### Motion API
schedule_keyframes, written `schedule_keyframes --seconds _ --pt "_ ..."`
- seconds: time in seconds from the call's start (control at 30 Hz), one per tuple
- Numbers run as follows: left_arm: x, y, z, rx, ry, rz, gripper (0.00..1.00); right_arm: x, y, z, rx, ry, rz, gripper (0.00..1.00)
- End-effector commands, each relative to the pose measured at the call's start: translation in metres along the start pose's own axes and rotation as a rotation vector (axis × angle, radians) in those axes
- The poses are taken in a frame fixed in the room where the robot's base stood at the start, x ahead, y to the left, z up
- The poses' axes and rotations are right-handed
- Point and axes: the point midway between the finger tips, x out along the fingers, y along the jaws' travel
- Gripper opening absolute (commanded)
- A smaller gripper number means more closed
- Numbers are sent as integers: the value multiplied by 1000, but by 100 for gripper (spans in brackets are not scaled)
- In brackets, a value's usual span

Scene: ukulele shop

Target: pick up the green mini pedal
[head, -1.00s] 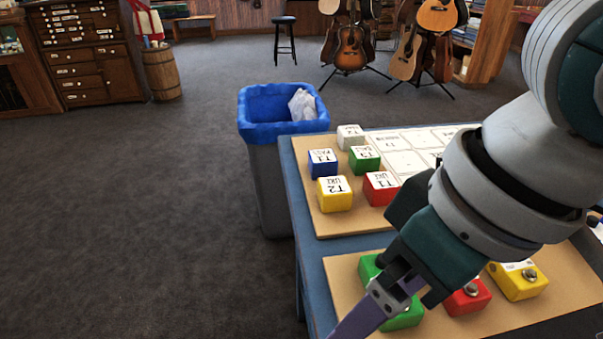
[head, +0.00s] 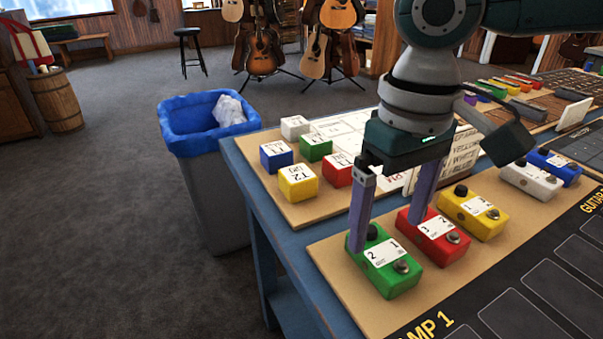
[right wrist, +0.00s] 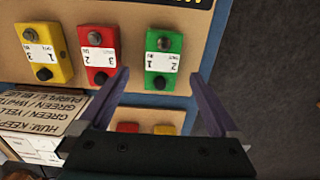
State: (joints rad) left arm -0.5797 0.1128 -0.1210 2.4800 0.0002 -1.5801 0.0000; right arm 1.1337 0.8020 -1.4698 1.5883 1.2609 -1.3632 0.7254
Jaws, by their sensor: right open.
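The green mini pedal (head: 385,268) lies at the left end of the row on the near tan board, with a white label, black knob and metal footswitch. My right gripper (head: 386,232) points down over it, open, with purple fingers. In the right wrist view the green pedal (right wrist: 164,60) shows between the two fingertips (right wrist: 160,76), and the gripper is empty. In the head view one finger overlaps the pedal's left rear side and the other overlaps the red pedal (head: 434,236). I cannot tell contact or exact height. My left gripper is out of view.
A yellow pedal (head: 473,211), a white one (head: 532,180) and a blue one (head: 556,166) continue the row. Labelled blocks, including a green one (head: 316,148), sit on the rear board. A blue-lined bin (head: 205,125) stands left of the table.

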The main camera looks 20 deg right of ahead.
Motion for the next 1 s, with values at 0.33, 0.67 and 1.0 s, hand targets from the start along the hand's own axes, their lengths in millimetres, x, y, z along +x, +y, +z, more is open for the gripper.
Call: schedule_keyframes --seconds 0.33,0.67,1.0 --pt "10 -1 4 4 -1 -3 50 36 -1 -2 -2 0 0 98" --pt "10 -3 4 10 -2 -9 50 35 -1 -2 -2 0 0 77" --pt "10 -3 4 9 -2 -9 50 35 -1 -2 -2 0 -1 39"
